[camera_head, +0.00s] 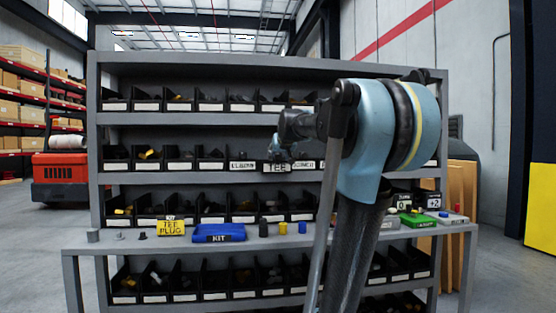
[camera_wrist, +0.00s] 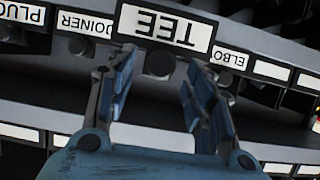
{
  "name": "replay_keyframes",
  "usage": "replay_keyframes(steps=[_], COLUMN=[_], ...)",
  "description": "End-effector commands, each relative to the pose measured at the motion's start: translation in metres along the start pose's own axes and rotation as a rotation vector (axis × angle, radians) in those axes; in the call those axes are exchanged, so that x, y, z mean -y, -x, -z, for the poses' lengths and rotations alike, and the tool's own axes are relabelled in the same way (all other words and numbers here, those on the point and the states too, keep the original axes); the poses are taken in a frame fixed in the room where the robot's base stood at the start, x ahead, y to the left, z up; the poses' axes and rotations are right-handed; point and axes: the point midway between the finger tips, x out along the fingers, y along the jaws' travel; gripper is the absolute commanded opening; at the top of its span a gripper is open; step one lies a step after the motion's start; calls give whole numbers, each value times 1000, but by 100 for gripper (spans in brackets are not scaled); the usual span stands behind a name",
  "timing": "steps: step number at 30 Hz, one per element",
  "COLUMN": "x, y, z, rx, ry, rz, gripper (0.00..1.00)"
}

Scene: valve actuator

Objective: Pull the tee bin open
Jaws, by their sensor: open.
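The tee bin's white TEE label (camera_head: 277,168) shows in the head view, in the second row of the shelf. In the wrist view the TEE label (camera_wrist: 163,29) is upside down at the top centre. A dark round knob (camera_wrist: 159,63) is at the label's lower edge. My gripper (camera_wrist: 160,60) is open, with one blue finger on each side of the knob. I cannot tell whether either finger touches it. In the head view my gripper (camera_head: 280,154) is just above the TEE label, and my arm hides the shelf to its right.
The joiner bin's label (camera_wrist: 84,24) and the elbow bin's label (camera_wrist: 229,57) flank the tee bin closely. A bench ledge (camera_head: 140,240) below holds a yellow box (camera_head: 171,228), a blue kit case (camera_head: 218,233) and small parts. Open floor lies at the left.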

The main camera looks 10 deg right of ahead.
Motion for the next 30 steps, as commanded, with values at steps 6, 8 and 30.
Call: replay_keyframes(steps=[6, 8, 30], x=[0, 0, 0], y=[36, 46, 94], z=[-1, -1, 0], rx=[0, 0, 1], ry=[0, 0, 0], rz=[0, 0, 0], gripper=[48, 48, 48])
